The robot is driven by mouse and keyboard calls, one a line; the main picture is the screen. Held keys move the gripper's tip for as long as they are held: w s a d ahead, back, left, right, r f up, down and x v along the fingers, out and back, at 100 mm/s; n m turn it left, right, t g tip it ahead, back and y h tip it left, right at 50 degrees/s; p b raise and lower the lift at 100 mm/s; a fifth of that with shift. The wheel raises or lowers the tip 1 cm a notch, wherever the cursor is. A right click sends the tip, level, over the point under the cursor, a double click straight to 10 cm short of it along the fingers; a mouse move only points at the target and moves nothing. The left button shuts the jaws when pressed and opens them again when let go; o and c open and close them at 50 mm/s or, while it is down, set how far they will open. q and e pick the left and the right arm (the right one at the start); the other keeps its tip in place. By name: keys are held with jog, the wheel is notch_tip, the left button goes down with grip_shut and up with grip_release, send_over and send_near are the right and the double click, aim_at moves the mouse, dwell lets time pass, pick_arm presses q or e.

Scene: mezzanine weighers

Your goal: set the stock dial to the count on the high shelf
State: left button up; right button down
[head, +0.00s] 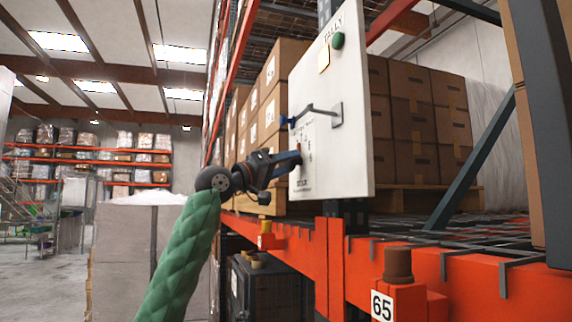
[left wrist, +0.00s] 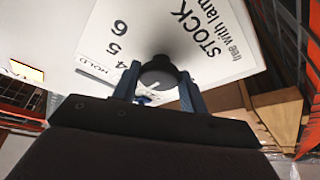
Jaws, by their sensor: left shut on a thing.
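A white panel (head: 355,130) marked TALLY stands at the shelf's front edge. The stock dial (left wrist: 158,72) is a dark round knob on it, beside the word STOCK and the digits 4, 5 and 6. My left gripper (head: 292,162) reaches the panel's lower left part. In the left wrist view its two blue fingers are shut on the dial, one on each side. The gripper hides most of the dial in the head view. I cannot tell which digit the dial points to. My right gripper is not in view.
An orange beam (head: 375,262) runs below. A grey wrapped stack (head: 125,245) stands at left.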

pick_arm(q)
jog(key=shift+s+r+n+t+y+p, duration=0.1)
jog(key=shift+n+t+y+p, duration=0.4)
jog(key=shift+n, duration=1.3)
jog(key=shift+s+r+n+t+y, duration=0.15)
jog(key=shift+n+y, duration=0.75)
jog(key=shift+n, duration=0.9)
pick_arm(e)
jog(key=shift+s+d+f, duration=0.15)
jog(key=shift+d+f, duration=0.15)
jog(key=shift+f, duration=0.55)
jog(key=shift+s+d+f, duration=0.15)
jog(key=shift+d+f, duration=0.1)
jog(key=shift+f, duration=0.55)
pick_arm(q)
jog(key=shift+w+f, duration=0.1)
jog(key=shift+w, duration=0.05)
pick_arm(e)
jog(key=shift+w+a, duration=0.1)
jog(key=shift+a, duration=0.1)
pick_arm(q)
jog(key=o, duration=1)
jog(key=shift+c, duration=0.2)
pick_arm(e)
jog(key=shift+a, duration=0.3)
pick_arm(q)
jog(key=shift+f, duration=0.1)
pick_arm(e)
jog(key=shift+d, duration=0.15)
